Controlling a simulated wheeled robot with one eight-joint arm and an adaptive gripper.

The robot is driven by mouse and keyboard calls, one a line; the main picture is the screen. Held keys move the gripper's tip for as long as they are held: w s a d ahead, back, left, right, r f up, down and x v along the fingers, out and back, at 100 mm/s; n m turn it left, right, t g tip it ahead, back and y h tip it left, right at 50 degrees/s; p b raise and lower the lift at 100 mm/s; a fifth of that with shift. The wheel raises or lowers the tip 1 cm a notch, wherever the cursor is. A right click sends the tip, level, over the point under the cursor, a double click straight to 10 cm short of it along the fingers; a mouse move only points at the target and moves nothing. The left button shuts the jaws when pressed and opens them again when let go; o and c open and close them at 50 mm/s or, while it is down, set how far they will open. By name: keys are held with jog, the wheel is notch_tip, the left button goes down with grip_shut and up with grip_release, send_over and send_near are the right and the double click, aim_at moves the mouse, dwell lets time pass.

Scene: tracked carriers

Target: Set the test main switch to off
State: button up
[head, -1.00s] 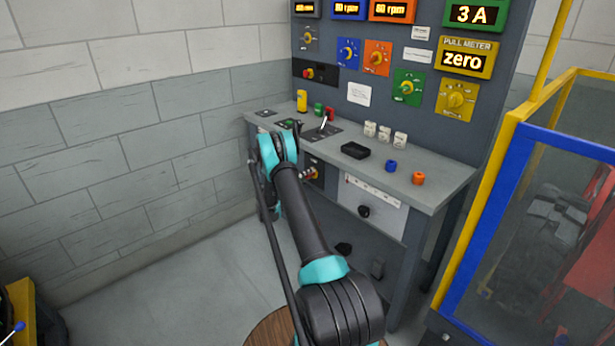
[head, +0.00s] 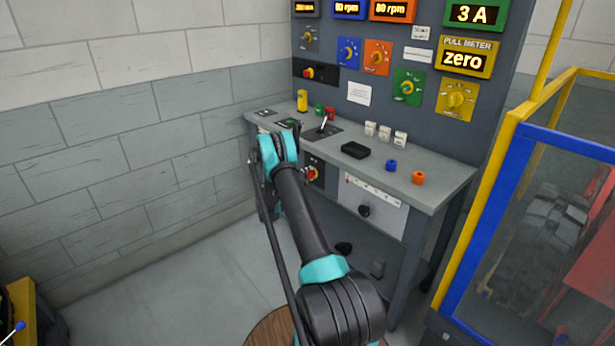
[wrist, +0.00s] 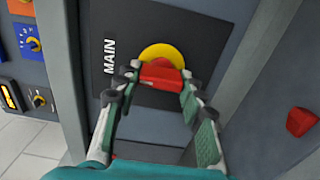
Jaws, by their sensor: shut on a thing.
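The main switch is a red handle (wrist: 160,73) on a yellow disc (wrist: 163,53), on a dark plate (wrist: 130,30) lettered MAIN. In the wrist view the lettering runs sideways. My gripper (wrist: 158,82) has one finger on each side of the red handle and is shut on it. The fingers cover the handle's ends, so its exact angle is hard to read. In the head view the main switch (head: 311,174) shows small under the bench top, just right of my arm. My gripper is mostly hidden there by my own arm.
The bench top (head: 440,185) carries several small items, including a black tray (head: 355,150). Above it stands a panel with dials and displays. A drawer front (head: 372,195) is right of the switch. A yellow and blue cage (head: 480,230) stands at right.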

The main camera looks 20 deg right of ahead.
jog(key=shift+a, duration=0.1)
jog(key=o, duration=1.2)
jog(key=shift+c, duration=0.2)
jog(key=v, duration=1.2)
